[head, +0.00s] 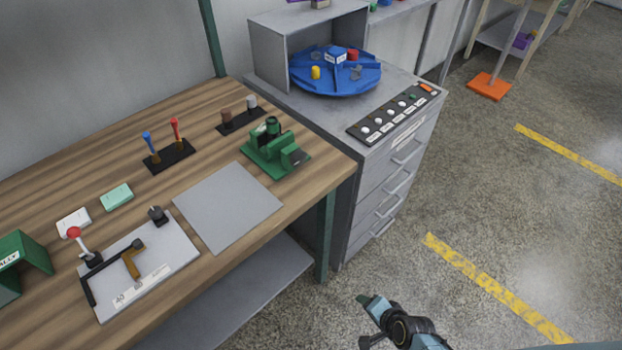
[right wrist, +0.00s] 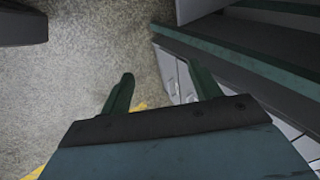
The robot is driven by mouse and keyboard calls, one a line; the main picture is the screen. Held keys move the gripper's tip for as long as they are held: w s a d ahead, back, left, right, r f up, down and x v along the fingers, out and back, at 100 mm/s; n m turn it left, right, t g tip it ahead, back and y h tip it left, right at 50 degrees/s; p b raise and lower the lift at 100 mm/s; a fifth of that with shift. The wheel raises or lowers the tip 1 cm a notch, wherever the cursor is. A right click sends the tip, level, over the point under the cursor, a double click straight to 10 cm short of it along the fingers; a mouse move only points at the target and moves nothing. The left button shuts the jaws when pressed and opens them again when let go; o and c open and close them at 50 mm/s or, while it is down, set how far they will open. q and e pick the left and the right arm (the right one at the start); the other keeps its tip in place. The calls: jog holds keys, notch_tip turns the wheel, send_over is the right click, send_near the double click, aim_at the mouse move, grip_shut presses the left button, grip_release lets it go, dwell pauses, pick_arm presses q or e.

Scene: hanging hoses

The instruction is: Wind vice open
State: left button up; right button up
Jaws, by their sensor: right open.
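The green vice (head: 275,148) sits on the wooden workbench (head: 110,125) near its right end. Its handle cannot be made out clearly at this size. My right gripper (head: 364,320) is at the bottom of the head view, over the floor in front of the bench and well apart from the vice. In the right wrist view my right gripper (right wrist: 160,74) has its two green fingers spread with nothing between them. The vice cannot be made out there. My left gripper is not in view.
A grey sheet (head: 228,207) lies in front of the vice. A grey drawer cabinet (head: 385,185) with a button panel (head: 397,113) and a blue turntable (head: 335,84) stands to the right. A board with a clamp (head: 139,267) lies at left.

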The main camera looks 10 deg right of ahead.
jog(key=w+a+r+m+t+y+b, duration=0.25)
jog(key=w+r+m+t+b, duration=0.2)
jog(key=w+r+m, duration=0.55)
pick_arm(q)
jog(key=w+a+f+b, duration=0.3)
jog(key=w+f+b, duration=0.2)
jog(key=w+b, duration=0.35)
pick_arm(e)
jog(key=m+t+y+p, duration=0.1)
jog(key=m+t+y, duration=0.3)
jog(key=m+y, duration=0.2)
send_near(301, 160)
jog(key=b+x, duration=0.2)
jog(key=x, duration=0.5)
jog(key=shift+w+a+b, duration=0.3)
jog(key=shift+b, duration=0.05)
jog(key=shift+w+a, duration=0.3)
jog(key=shift+w, duration=0.1)
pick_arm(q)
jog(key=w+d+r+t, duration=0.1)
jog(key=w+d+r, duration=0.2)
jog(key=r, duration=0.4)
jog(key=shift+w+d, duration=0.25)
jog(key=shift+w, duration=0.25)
